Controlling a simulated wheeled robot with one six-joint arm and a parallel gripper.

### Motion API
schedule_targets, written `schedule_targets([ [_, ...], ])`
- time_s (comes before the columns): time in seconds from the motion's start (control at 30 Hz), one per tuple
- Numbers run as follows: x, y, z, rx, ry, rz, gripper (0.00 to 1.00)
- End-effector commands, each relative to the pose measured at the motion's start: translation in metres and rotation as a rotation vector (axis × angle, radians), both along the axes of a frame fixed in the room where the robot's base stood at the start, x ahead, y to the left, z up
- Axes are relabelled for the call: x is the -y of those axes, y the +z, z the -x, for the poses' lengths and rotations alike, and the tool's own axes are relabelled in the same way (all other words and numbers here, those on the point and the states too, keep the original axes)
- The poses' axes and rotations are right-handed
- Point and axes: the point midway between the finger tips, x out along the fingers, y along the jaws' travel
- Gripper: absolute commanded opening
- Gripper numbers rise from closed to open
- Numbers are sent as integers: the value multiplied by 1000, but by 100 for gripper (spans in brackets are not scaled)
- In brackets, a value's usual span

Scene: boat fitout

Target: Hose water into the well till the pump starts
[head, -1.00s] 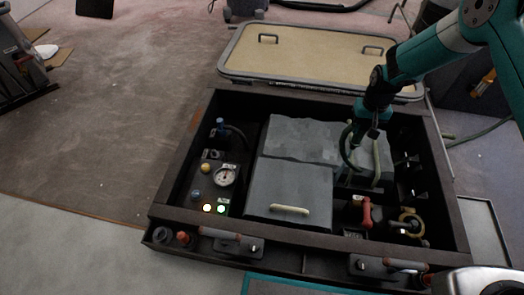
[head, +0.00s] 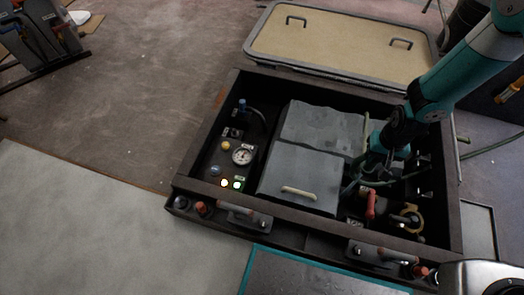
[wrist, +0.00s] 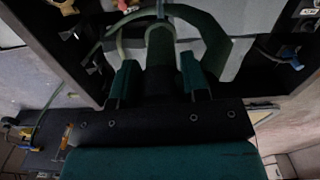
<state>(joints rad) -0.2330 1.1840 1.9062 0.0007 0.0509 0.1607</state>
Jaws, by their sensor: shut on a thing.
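My gripper (head: 374,165) is low over the right part of the dark boxed well (head: 210,135), beside the grey covers. In the wrist view, its two teal fingers (wrist: 158,82) are closed about a dark green hose (wrist: 160,48). The hose curves in a loop there, and a paler green length shows at its left. In the head view, the arm mostly hides the hose; a loop of it (head: 388,183) shows right of the gripper. The hose's mouth, any water and the pump cannot be made out.
Two grey covers (head: 300,170) fill the middle of the box; the nearer has a pale handle (head: 298,193). A red handle (head: 369,205) and a brass-coloured fitting (head: 407,217) stand at the right. A tan hatch lid (head: 345,40) lies behind.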

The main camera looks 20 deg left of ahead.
Motion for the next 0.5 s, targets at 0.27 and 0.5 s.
schedule_targets([
  [0.27, 0, 13, 75, -7, 3, 2, 15],
  [0.5, 0, 18, 138, -7, 5, 3, 15],
])
